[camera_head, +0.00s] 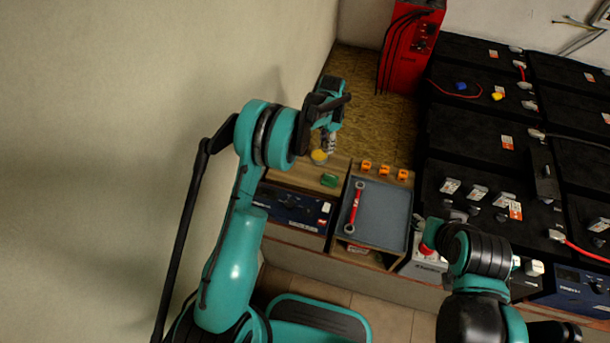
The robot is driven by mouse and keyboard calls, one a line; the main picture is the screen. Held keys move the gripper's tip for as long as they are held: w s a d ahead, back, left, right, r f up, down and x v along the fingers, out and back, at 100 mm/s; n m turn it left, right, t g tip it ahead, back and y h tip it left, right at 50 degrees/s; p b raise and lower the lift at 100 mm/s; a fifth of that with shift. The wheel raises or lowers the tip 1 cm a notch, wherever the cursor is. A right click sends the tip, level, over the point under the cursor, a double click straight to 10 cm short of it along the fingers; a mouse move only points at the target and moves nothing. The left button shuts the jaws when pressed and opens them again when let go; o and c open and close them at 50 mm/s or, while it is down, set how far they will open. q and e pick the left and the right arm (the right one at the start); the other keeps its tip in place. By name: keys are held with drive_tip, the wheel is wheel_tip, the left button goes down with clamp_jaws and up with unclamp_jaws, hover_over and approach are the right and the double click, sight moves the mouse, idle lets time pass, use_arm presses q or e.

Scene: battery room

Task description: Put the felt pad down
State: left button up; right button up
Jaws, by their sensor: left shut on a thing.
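My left gripper (328,146) points down over the wooden ledge at the wall end of the bench. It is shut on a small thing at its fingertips. A small round yellow thing (319,156) shows right at the fingertips and looks like the felt pad; the fingers partly hide where they meet it. I cannot tell whether it touches the wood below. My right gripper (430,236) is at the right of the grey tray, above a white box with a red part; its fingers are too hidden to tell open from shut.
A green block (329,180) lies on the wood (295,177) just below the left gripper. Several orange pieces (384,171) stand behind the tray (384,215), which holds a red-handled wrench (354,208). Black batteries (470,140) fill the right. A red charger (409,50) stands behind.

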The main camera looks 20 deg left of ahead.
use_arm(q)
drive_tip(key=b, duration=0.3)
hover_over(305, 177)
wheel_tip(305, 177, down, 6)
drive_tip(key=shift+d+r, duration=0.1)
drive_tip(key=shift+r, duration=0.1)
wheel_tip(305, 177, down, 4)
drive_tip(key=shift+f+b, duration=0.1)
drive_tip(key=shift+b, duration=0.75)
drive_tip(key=o, duration=0.7)
drive_tip(key=shift+f, duration=0.1)
drive_tip(key=o, duration=0.4)
